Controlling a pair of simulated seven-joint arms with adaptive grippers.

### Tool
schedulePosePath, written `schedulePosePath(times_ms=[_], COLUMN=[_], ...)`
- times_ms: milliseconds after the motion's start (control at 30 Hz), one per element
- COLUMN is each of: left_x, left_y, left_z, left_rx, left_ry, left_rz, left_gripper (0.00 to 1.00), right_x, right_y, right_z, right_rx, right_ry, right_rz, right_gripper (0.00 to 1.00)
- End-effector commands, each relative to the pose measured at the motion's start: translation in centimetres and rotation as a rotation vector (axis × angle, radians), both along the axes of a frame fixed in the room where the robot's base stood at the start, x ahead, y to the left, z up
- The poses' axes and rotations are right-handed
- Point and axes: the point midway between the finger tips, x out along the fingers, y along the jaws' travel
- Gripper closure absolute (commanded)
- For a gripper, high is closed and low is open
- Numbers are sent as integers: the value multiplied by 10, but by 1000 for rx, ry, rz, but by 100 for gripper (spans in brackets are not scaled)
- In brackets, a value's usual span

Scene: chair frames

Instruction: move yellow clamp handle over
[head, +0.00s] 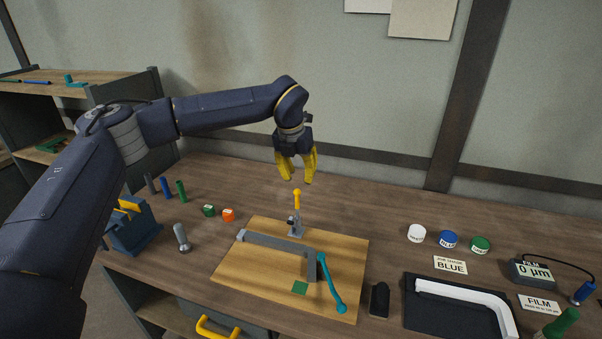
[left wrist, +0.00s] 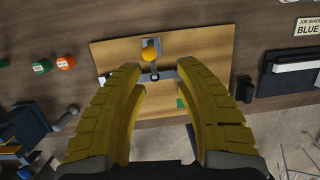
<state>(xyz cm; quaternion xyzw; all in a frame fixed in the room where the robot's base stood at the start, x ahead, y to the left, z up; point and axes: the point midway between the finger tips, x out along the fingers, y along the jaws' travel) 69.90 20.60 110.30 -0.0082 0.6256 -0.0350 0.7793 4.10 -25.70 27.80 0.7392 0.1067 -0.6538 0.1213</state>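The yellow clamp handle (head: 297,197) stands upright on a small grey clamp (head: 295,224) at the back of the wooden board (head: 235,265). In the left wrist view the yellow handle (left wrist: 150,50) shows end-on, ahead of and between the fingers. My left gripper (head: 297,180), with yellow fingers, is open and empty just above the handle, pointing down. It also fills the left wrist view (left wrist: 162,80). A grey angled frame piece (head: 280,243) lies on the board by the clamp. A teal handle (head: 331,283) sits at the board's right side. My right gripper is not in view.
Green (head: 209,210) and orange (head: 228,214) pots stand left of the board. White (head: 416,233), blue (head: 448,239) and green (head: 480,244) pots stand to the right. A black mat (head: 440,318) holds a white bent part (head: 470,294). A blue holder (head: 133,232) is at left.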

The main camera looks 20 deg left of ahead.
Motion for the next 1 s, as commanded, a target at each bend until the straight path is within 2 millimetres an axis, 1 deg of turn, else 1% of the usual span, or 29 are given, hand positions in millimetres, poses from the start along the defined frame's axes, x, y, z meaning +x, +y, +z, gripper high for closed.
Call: schedulePosePath(times_ms=[33,100,267,367,867,900,1000], left_x=[1,1,3,5,18,19,19], left_y=[7,13,16,15,15,15,15], left_z=[0,-1,-9,-18,-80,-80,-79], left_rx=[25,49,61,60,57,57,57], left_ry=[0,-1,1,1,1,-1,-1], left_rz=[12,21,27,25,26,25,25], left_gripper=[67,67,67,67,67,65,77], right_x=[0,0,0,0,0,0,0], right_y=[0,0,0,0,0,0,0], right_z=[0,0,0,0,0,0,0], right_rx=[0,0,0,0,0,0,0], right_ry=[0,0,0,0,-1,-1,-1], right_rz=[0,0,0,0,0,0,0], right_gripper=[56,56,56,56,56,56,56])
